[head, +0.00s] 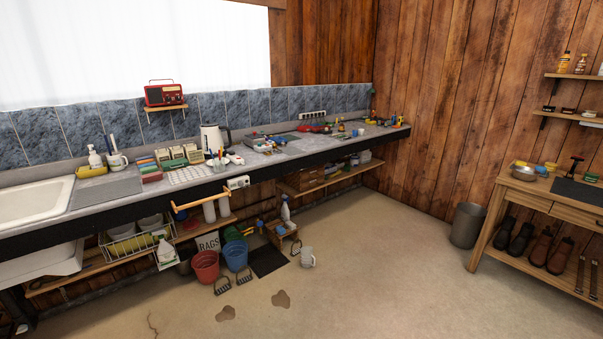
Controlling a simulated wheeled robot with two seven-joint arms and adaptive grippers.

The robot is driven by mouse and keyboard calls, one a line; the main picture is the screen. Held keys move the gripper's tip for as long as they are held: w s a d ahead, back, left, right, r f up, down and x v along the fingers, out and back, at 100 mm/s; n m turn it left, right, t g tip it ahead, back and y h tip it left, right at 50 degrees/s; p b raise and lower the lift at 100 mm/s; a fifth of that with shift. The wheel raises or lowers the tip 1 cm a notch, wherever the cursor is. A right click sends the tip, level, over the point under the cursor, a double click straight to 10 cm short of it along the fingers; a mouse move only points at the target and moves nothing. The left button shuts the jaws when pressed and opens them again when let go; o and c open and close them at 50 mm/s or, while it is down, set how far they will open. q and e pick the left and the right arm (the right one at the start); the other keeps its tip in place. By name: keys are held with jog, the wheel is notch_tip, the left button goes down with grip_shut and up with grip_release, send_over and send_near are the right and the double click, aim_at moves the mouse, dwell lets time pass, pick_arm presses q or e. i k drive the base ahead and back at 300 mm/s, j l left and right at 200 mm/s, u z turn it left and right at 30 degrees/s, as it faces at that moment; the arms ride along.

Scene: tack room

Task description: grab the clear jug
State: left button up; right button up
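A pale, see-through-looking jug (307,257) with a handle stands on the floor in the head view. It is just in front of the low shelf under the counter, to the right of a dark mat. It is small in the picture, so I cannot tell whether it holds anything. Neither of my grippers is in view, and nothing covers the jug.
A dark mat (268,261), a red bucket (206,267) and a blue bucket (236,255) stand left of the jug. A wooden caddy (281,233) with a spray bottle is behind it. The long counter (120,210) overhangs the shelf. Floor in front and right is clear.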

aim_at(307, 251)
jog(key=i, duration=1)
jog(key=i+j+z, duration=0.1)
jog(key=i, duration=0.9)
jog(key=i+j+z, duration=0.1)
jog(key=i+z, duration=0.2)
jog(key=i, duration=0.2)
jog(key=i+j+z, duration=0.3)
jog(key=i, duration=0.2)
jog(key=i+j+z, duration=0.3)
jog(key=i, duration=0.15)
